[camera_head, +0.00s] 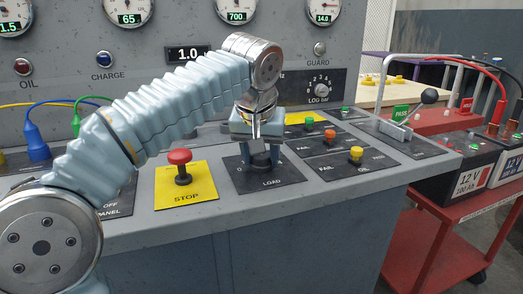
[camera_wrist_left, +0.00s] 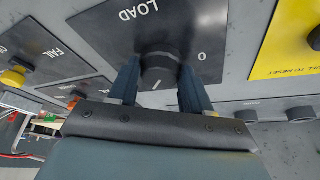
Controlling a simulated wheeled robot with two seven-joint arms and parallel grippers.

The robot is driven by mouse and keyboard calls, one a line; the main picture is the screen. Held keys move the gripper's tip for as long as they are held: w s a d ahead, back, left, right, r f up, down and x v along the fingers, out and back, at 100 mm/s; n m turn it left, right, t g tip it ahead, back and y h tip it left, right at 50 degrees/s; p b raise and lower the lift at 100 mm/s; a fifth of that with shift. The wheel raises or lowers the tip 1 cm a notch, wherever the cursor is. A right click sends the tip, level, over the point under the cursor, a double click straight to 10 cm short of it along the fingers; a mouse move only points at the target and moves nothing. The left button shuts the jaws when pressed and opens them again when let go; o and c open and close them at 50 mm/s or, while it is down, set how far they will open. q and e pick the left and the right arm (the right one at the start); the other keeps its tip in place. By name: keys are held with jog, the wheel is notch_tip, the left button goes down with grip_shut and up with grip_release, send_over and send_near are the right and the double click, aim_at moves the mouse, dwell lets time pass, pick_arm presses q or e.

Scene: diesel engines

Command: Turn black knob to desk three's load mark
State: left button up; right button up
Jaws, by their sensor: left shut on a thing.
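The black knob (camera_wrist_left: 160,68) stands on a dark plate (camera_wrist_left: 103,32) marked LOAD, with a 0 mark to its right in the left wrist view. A pale pointer line shows on the knob's end, pointing toward the gripper's side. My left gripper (camera_wrist_left: 159,88) is shut on the knob, one finger on each side. In the head view my left gripper (camera_head: 261,152) comes down over the knob from above and hides much of it and the plate's marks. The LOAD plate (camera_head: 285,178) shows below the fingers. My right gripper is not in view.
A red STOP button (camera_head: 180,160) stands on a yellow plate left of the LOAD plate. Small coloured buttons, including a yellow one (camera_head: 356,154), stand to the right. A lever (camera_head: 412,110) and a red cart (camera_head: 435,240) with batteries are further right. Gauges line the upright panel behind.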

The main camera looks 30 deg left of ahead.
pick_arm(q)
jog(key=o, duration=1)
jog(key=shift+o, duration=0.2)
jog(key=p+v, duration=0.1)
jog(key=v, duration=1.2)
jog(key=shift+r+p, duration=0.3)
jog(key=shift+r, duration=0.1)
jog(key=shift+s, duration=0.15)
